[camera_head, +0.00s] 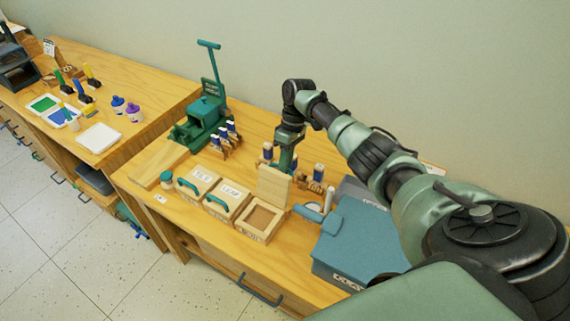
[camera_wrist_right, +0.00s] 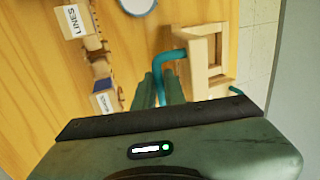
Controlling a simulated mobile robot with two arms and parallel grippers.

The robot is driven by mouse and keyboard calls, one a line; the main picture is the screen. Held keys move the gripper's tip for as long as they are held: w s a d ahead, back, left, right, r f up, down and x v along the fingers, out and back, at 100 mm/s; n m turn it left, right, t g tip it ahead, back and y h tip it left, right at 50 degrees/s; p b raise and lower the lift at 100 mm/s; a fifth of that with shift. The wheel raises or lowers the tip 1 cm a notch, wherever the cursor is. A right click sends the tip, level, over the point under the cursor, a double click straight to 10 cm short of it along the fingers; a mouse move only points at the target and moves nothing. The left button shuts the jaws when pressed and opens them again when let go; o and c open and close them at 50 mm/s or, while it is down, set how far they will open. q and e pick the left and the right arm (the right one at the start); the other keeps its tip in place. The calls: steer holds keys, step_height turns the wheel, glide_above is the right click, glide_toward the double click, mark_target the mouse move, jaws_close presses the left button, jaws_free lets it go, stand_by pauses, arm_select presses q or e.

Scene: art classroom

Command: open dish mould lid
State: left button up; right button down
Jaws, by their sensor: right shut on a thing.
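The dish mould (camera_head: 258,221) is the rightmost of three wooden moulds on the workbench; its square recess shows. Its lid (camera_head: 274,186) stands raised, roughly upright, at the back edge of the mould. My right gripper (camera_head: 285,160) is behind the raised lid and points down. In the right wrist view its fingers (camera_wrist_right: 161,88) are shut on the lid's teal handle (camera_wrist_right: 177,54), which joins the wooden mould part (camera_wrist_right: 205,60). In the head view the handle is hidden behind the lid. My left gripper is in neither view.
Two closed moulds with teal handles (camera_head: 196,183) (camera_head: 228,201) stand to the left. A blue-grey box (camera_head: 360,240) is close on the right. Wooden racks of tools (camera_head: 315,182) stand behind, and a green press (camera_head: 205,112) is at the back left.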

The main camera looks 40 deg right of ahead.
steer(key=shift+s+f, duration=0.1)
steer(key=shift+f, duration=0.15)
stand_by(0.3)
steer(key=c, duration=1.5)
jaws_free()
steer(key=shift+c, duration=0.2)
steer(key=shift+o, duration=0.3)
steer(key=shift+w+d, duration=0.15)
steer(key=shift+w, duration=0.1)
steer(key=shift+r, duration=0.1)
steer(key=b+v, duration=0.2)
steer(key=v, duration=0.5)
steer(key=shift+r, duration=0.25)
steer(key=shift+w+d, duration=0.1)
steer(key=shift+d, duration=0.05)
